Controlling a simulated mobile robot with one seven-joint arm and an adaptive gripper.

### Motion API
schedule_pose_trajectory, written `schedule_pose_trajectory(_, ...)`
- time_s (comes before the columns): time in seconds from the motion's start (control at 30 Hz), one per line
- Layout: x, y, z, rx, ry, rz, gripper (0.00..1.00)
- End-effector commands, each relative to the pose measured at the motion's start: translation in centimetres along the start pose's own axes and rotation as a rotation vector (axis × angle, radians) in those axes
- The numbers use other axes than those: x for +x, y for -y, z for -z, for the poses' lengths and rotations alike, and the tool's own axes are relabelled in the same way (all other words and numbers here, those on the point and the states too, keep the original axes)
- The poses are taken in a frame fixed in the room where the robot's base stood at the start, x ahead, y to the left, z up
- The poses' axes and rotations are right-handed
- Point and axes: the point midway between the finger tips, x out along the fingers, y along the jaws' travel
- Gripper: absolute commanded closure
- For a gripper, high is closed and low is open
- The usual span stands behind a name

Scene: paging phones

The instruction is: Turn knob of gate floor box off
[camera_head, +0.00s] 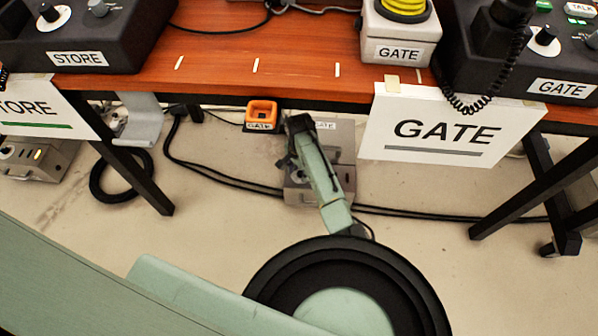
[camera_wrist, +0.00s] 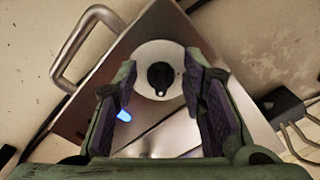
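The gate floor box (camera_head: 301,194) is a grey metal box on the floor under the table, marked by a small GATE label (camera_head: 326,126). My arm hides much of it in the head view. In the wrist view the box (camera_wrist: 160,118) shows a black knob (camera_wrist: 159,76) on a round white dial (camera_wrist: 146,55). A blue light (camera_wrist: 123,115) glows on its face. My gripper (camera_wrist: 160,95) is open over the box, its fingers on either side of the knob and apart from it.
A metal handle (camera_wrist: 72,62) stands at the box's upper left. Black cables (camera_head: 235,180) run along the floor. An orange GATE-labelled item (camera_head: 261,114) hangs at the table edge (camera_head: 280,92). A GATE sign (camera_head: 437,131) hangs to the right, with table legs (camera_head: 530,196) beyond.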

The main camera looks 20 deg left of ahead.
Motion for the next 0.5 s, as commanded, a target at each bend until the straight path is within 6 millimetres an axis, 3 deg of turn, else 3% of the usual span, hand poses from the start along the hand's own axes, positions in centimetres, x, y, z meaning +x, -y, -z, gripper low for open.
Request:
schedule_pose_trajectory(0.27, 0.19, 0.01, 0.03, 0.001, 0.000, 0.000, 0.62)
schedule_pose_trajectory(0.5, 0.17, 0.01, 0.02, 0.000, 0.000, 0.000, 0.77)
